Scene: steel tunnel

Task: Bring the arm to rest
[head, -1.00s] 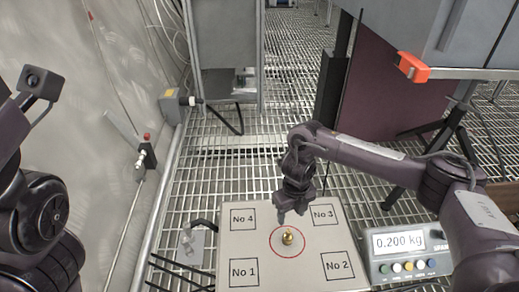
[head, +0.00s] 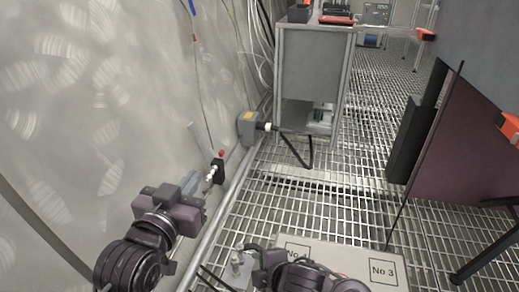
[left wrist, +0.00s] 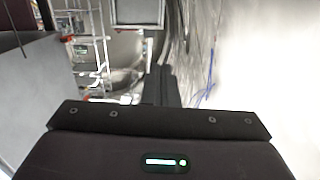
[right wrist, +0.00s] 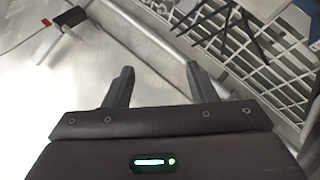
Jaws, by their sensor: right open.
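My left gripper (head: 178,208) is at the lower left of the head view, in front of the pale wall. In the left wrist view its two dark fingers (left wrist: 160,78) lie side by side with nothing seen between them. My right arm shows at the bottom edge of the head view, covering part of the white numbered plate (head: 340,258). In the right wrist view the right gripper's fingers (right wrist: 160,82) stand wide apart and empty. The right gripper's fingertips cannot be made out in the head view.
A small black valve with a red knob (head: 217,171) is on the wall side, close to my left gripper. A grey box (head: 249,128) and a grey cabinet (head: 310,65) stand further back. A maroon panel (head: 470,150) is at the right. The grating floor (head: 330,205) between is open.

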